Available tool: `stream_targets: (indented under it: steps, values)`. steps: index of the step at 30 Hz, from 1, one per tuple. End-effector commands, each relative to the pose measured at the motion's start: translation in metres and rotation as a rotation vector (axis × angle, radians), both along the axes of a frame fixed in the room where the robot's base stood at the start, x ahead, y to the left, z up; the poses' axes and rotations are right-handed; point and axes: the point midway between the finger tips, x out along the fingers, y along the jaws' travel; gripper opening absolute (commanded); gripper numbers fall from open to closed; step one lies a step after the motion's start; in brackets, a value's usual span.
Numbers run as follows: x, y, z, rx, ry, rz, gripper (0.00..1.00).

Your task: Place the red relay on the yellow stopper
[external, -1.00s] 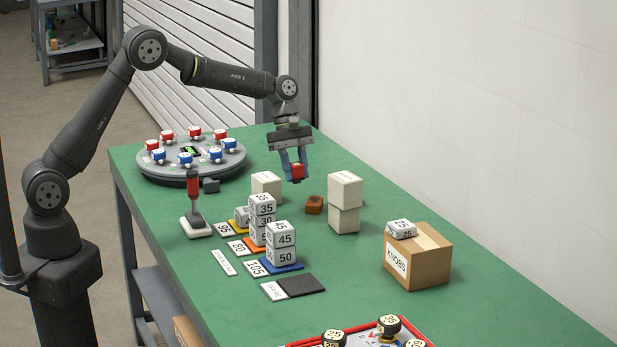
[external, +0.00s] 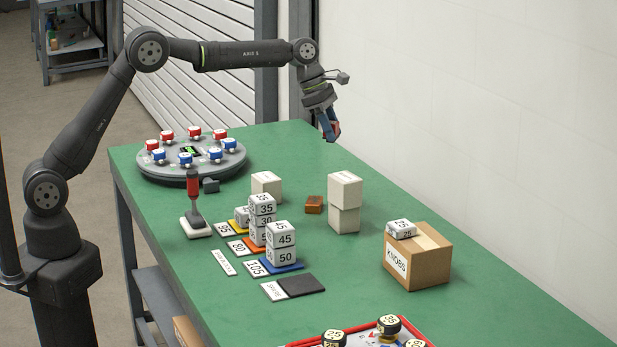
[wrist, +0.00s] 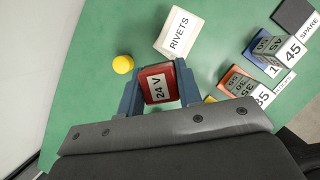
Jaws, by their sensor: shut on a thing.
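My gripper (external: 330,134) is shut on the red relay (wrist: 158,84), whose white label reads "24 V" in the wrist view. The relay is held above the green table between the blue fingers; only a little of it shows in the external view. The yellow stopper (wrist: 122,64) is a small round yellow thing on the table in the wrist view, just left of the gripper's left finger and apart from the relay. I cannot make out the stopper in the external view.
A white box labelled "RIVETS" (wrist: 179,33) stands near the stopper. Stacked white boxes (external: 345,203), an orange-brown block (external: 313,204), numbered block stacks (external: 281,243) and a cardboard box (external: 417,262) stand on the table. A round carousel (external: 191,160) holds red and blue pieces.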

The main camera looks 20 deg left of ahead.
Motion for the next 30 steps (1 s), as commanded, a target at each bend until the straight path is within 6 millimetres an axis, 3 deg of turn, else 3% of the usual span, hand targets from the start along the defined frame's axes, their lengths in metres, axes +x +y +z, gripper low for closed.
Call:
stream_targets:
  steps: [6,12,15,21,30]
  values:
    - [0.006,-0.032,0.002,-0.001,-0.002,0.241,0.09]
    - [0.010,-0.049,0.004,0.000,-0.002,0.385,0.09]
    - [0.010,-0.047,-0.022,0.004,0.001,0.382,0.09]
    - [0.016,-0.045,-0.048,0.001,0.000,0.382,0.09]
    - [0.076,-0.028,-0.088,0.002,0.001,0.383,0.09]
